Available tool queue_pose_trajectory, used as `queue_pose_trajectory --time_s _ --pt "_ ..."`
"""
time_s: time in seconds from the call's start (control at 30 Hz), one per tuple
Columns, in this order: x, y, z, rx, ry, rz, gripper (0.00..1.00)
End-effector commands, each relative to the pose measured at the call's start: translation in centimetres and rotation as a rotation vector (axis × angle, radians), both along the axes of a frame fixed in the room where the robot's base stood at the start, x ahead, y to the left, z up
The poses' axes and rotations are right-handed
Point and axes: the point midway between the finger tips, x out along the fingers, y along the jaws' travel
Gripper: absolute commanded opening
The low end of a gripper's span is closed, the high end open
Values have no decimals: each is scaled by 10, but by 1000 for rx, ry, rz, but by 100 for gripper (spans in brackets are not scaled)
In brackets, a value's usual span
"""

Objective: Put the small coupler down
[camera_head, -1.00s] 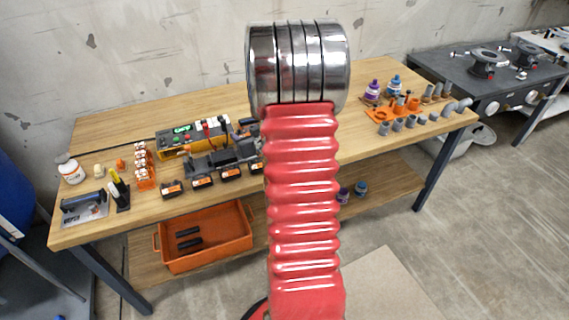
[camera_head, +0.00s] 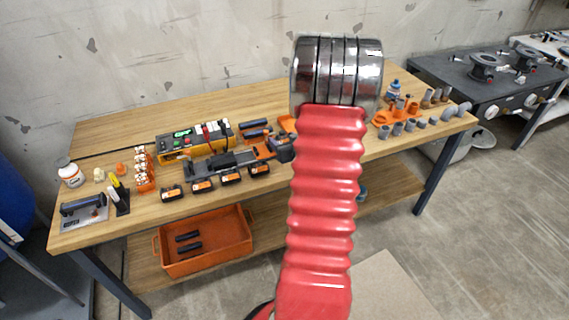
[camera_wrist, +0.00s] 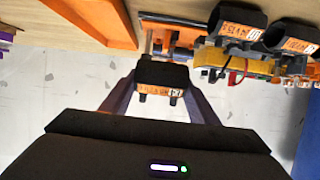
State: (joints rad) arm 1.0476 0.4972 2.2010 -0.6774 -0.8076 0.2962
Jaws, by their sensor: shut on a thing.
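In the wrist view, which is upside down, my gripper (camera_wrist: 162,82) has its two dark fingers on either side of a small black piece (camera_wrist: 162,75) with an orange number label. I take this piece to be the small coupler. It shows against the pale wall, apart from the bench top. In the head view my red ribbed arm, with its shiny metal joint, hides the gripper and the held piece. The wooden bench (camera_head: 120,145) stands beyond the arm.
Black pieces with orange labels (camera_head: 203,186) line the bench front. A yellow unit (camera_head: 195,143) and a long tool (camera_head: 225,160) lie behind them. Grey fittings (camera_head: 410,125) and an orange holder (camera_head: 385,118) are at the right.

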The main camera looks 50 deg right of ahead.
Motion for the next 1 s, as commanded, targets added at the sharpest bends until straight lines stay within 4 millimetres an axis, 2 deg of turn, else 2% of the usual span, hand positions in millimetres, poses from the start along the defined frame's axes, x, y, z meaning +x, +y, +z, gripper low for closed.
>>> queue_pose_trajectory --time_s 0.3,0.77,1.0 --pt "0 1 -43 3 1 0 32" --pt "0 0 -50 0 0 0 32" --pt "0 0 -71 3 1 -1 32"
